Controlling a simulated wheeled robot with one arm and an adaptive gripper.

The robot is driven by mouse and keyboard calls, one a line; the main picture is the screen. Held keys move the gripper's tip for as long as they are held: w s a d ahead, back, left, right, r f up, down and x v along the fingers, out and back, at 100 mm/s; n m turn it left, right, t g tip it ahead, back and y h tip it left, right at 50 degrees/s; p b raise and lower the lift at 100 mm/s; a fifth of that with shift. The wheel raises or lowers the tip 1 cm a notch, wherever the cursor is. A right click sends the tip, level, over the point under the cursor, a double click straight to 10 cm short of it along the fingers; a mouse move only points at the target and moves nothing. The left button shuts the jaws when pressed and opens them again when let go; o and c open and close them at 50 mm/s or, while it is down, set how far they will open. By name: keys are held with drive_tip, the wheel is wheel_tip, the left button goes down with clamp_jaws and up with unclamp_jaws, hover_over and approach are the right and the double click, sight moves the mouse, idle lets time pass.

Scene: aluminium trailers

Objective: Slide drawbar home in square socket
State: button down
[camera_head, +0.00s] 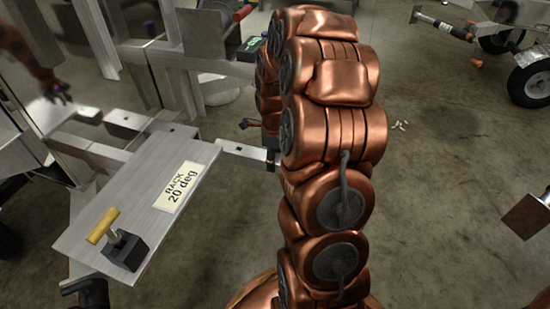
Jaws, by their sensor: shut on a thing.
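The drawbar (246,151) is a pale square metal bar at the centre left, running roughly level from the plate's right edge to my copper arm. My gripper (271,160) shows only as a small dark part at the bar's right end, shut on it; my arm hides the rest. A pale square tube (137,121), which looks like the socket, lies further left, roughly in line with the bar. The plate's edge meets the bar's left end in the picture, so I cannot tell whether the bar is inside the socket.
A tilted metal plate (118,207) labelled "RACK 20 deg" carries a dark block with a yellow T-handle (104,226). Upright metal frames (197,58) stand behind. A wheeled trailer (528,80) is at upper right. A brown block (525,216) is at the right edge. The floor right of my arm is mostly clear.

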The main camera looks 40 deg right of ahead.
sight(256, 153)
drive_tip(key=shift+w+r, duration=0.1)
drive_tip(key=shift+r, duration=0.05)
drive_tip(key=shift+w+a+p, duration=0.3)
drive_tip(key=shift+w+a, duration=0.2)
drive_tip(key=shift+w, duration=0.3)
drive_tip(key=shift+w+a+p, duration=0.25)
drive_tip(key=shift+w+a, duration=0.25)
drive_tip(key=shift+w, duration=0.35)
drive_tip(key=shift+w+a+p, duration=0.3)
drive_tip(key=shift+w+a, duration=0.2)
drive_tip(key=shift+w, duration=0.3)
drive_tip(key=shift+p, duration=0.85)
idle(0.7)
drive_tip(key=shift+w+a+p, duration=0.3)
drive_tip(key=shift+w+a, duration=0.2)
drive_tip(key=shift+w, duration=0.35)
drive_tip(key=shift+w+a+p, duration=0.35)
drive_tip(key=shift+w+a, duration=0.2)
drive_tip(key=shift+w, duration=0.25)
drive_tip(key=shift+w+a+p, duration=0.3)
drive_tip(key=shift+w+a, duration=0.2)
drive_tip(key=shift+w, duration=0.35)
idle(1.4)
